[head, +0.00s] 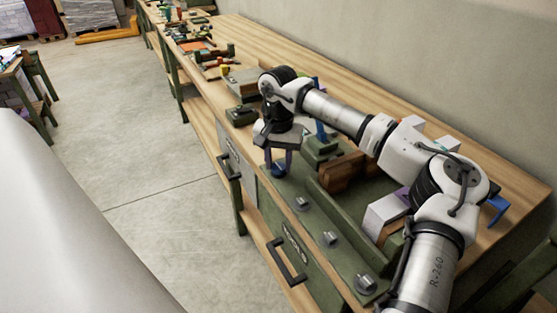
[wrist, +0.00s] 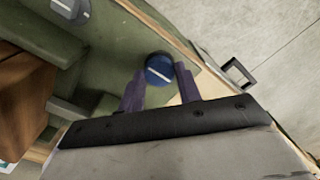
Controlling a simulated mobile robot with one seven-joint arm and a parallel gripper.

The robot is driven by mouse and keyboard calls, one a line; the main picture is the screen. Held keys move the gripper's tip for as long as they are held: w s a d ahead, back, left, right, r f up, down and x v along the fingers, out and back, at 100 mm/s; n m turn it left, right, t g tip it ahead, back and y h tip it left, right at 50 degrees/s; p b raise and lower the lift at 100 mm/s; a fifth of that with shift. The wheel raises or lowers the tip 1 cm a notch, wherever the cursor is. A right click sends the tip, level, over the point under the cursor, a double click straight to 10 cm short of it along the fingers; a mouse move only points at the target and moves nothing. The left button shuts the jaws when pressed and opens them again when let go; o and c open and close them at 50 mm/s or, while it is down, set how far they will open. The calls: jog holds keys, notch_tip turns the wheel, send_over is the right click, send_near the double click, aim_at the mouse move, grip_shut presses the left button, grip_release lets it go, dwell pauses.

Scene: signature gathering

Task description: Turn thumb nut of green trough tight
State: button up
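The green trough (head: 347,232) lies along the front of the workbench, with a row of round thumb nuts on its front ledge. The nut under my gripper has a blue top (head: 279,171) with a pale line across it; the others I see are grey, such as the nearest one (head: 365,284). My gripper (head: 279,163) points down over the blue nut. In the wrist view, the two purple fingers (wrist: 160,76) stand apart, one on each side of the blue nut (wrist: 159,70). I cannot tell whether they touch it.
White-grey blocks (head: 386,214) and brown blocks (head: 345,170) stand in and behind the trough, under my arm. Drawer handles (head: 287,262) stick out of the bench front. Tools and parts (head: 216,66) crowd the far bench top.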

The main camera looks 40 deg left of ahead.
jog(key=shift+c, duration=0.7)
jog(key=shift+m, duration=0.3)
jog(key=m+b, duration=0.1)
jog(key=m, duration=0.2)
jog(key=m+b, duration=0.1)
jog(key=m, duration=0.4)
jog(key=shift+b, duration=0.4)
jog(key=m+b, duration=0.1)
jog(key=m, duration=0.3)
jog(key=shift+d+m, duration=0.1)
jog(key=shift+m, duration=0.3)
jog(key=m, duration=0.4)
jog(key=shift+b, duration=0.3)
jog(key=shift+m, duration=0.4)
jog(key=o, duration=1)
